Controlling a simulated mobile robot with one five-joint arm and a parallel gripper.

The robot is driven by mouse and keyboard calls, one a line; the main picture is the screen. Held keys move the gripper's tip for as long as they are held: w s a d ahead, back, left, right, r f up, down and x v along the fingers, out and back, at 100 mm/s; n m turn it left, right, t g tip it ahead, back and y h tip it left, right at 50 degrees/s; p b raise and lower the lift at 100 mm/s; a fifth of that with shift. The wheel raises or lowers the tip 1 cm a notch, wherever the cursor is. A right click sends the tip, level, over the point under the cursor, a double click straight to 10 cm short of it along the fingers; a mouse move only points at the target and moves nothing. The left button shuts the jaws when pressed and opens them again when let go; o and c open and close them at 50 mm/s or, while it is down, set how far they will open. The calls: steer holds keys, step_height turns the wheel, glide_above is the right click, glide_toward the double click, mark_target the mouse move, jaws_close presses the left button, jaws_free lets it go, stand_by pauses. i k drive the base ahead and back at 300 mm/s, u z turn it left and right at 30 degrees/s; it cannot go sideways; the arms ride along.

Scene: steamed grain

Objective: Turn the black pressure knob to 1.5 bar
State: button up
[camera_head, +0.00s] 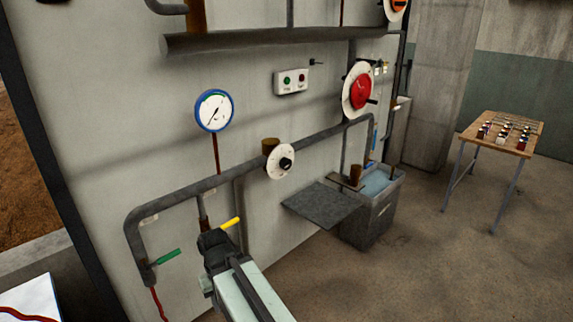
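The black pressure knob (286,163) sits at the centre of a round white dial (275,172) on the grey pipe, in the middle of the view. The dial's markings are too small to read. A blue-rimmed pressure gauge (214,111) hangs on the wall up and left of the knob. Its needle slants from upper right to lower left, and I cannot read its numbers. My dark gripper (212,238) is below and left of the knob, clear of it, close to a yellow valve handle in the picture. Its fingers cannot be made out well enough to tell open from shut.
A yellow handle (230,222) and a green handle (167,256) stick out below the pipe (190,190). A red wheel (360,92) and button box (291,81) are on the wall. A flat dark plate (322,204) and water tank (370,216) stand right. Floor is clear towards the table (510,145).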

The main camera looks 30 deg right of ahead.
mark_target(285, 164)
steer(key=u, duration=0.05)
steer(key=i, duration=0.85)
